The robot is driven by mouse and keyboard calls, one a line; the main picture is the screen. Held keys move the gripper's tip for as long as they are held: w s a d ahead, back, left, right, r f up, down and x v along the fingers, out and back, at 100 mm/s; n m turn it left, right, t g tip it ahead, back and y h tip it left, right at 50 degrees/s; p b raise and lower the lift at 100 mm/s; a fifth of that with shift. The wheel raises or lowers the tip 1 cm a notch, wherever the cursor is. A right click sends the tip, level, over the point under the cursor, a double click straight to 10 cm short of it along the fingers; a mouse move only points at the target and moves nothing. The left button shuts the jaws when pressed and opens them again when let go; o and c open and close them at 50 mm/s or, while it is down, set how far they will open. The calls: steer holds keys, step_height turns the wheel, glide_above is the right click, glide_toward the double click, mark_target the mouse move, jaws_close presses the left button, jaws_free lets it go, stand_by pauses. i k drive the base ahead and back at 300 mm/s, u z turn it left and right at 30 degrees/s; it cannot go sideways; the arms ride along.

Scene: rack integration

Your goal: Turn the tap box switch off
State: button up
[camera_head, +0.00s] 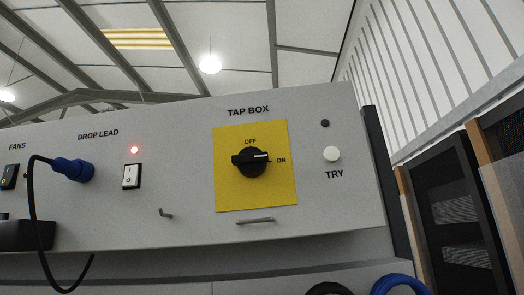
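The tap box switch (252,161) is a black rotary knob on a yellow square plate (228,190), right of centre on the grey panel. Its handle lies nearly level, and its white mark points right towards the word ON. The word OFF is printed above the knob. The label TAP BOX stands above the plate. My gripper is not seen in this view, and nothing touches the knob.
Right of the plate are a dark small round lamp (325,123) and a white TRY button (332,153). Left are a DROP LEAD rocker (132,176), a lit red lamp (134,150) and a blue plug (73,169) with black cable. A handle (255,221) sits below the plate.

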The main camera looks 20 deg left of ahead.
mark_target(251, 162)
steer(key=u, duration=0.15)
steer(key=i, duration=0.85)
steer(key=z, duration=0.05)
